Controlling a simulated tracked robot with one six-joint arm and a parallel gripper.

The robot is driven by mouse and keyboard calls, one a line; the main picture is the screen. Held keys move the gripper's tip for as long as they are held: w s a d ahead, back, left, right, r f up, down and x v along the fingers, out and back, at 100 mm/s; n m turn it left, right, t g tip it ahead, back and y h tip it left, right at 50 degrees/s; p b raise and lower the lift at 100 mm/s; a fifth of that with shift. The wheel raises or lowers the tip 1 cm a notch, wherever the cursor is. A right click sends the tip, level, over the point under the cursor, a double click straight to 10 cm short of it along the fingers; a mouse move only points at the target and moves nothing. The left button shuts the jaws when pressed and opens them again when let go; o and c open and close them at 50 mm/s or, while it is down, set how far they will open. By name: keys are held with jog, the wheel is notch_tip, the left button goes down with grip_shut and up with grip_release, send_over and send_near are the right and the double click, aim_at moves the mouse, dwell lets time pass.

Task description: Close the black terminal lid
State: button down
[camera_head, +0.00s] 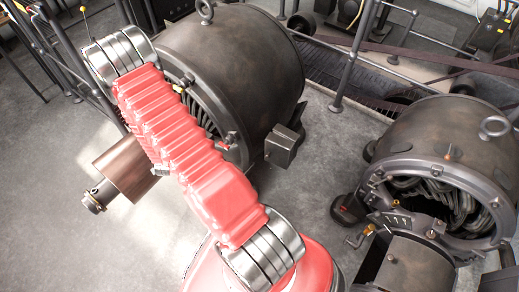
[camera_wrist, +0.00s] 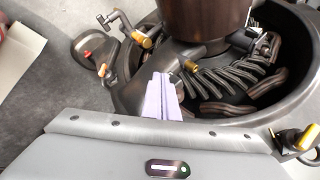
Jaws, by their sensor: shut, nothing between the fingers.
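My gripper (camera_wrist: 163,98) shows in the wrist view as pale lavender fingers, shut and empty. They are in front of the open end of a dynamo (camera_wrist: 292,107), near its rim and below a brown cylinder (camera_wrist: 205,18). Whether they touch the rim, I cannot tell. In the head view the gripper is hidden beyond my red arm, by the left dynamo (camera_head: 245,75). A dark box (camera_head: 283,146) sticks out from that dynamo's side. I cannot make out for certain which part is the black terminal lid.
In the wrist view, yellow-tipped fittings (camera_wrist: 143,40) and a small base with a red knob (camera_wrist: 92,52) are left of the fingers. Dark coils (camera_wrist: 235,78) lie inside the dynamo. In the head view, a second dynamo (camera_head: 425,135) stands right. Floor (camera_head: 50,180) is clear at left.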

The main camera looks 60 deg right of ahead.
jog(key=s+d+f+m+g+h, duration=0.1)
jog(key=s+d+f+m+h, duration=0.1)
jog(key=s, duration=0.4)
jog(key=s+d+f+m+g+h, duration=0.2)
jog(key=s+d+f+m+h, duration=0.1)
jog(key=s, duration=0.4)
jog(key=s+d+f+m+g+h, duration=0.1)
jog(key=s+d+f+m+h, duration=0.1)
jog(key=s, duration=0.5)
jog(key=shift+s+d+f+m+h, duration=0.15)
jog(key=shift+d+f+m+h, duration=0.15)
jog(key=shift+d+f+m, duration=0.55)
jog(key=shift+d+r+m, duration=0.15)
jog(key=shift+r+m, duration=0.1)
jog(key=r+x, duration=0.1)
jog(key=x, duration=1.2)
jog(key=shift+d, duration=0.55)
jog(key=shift+f, duration=0.1)
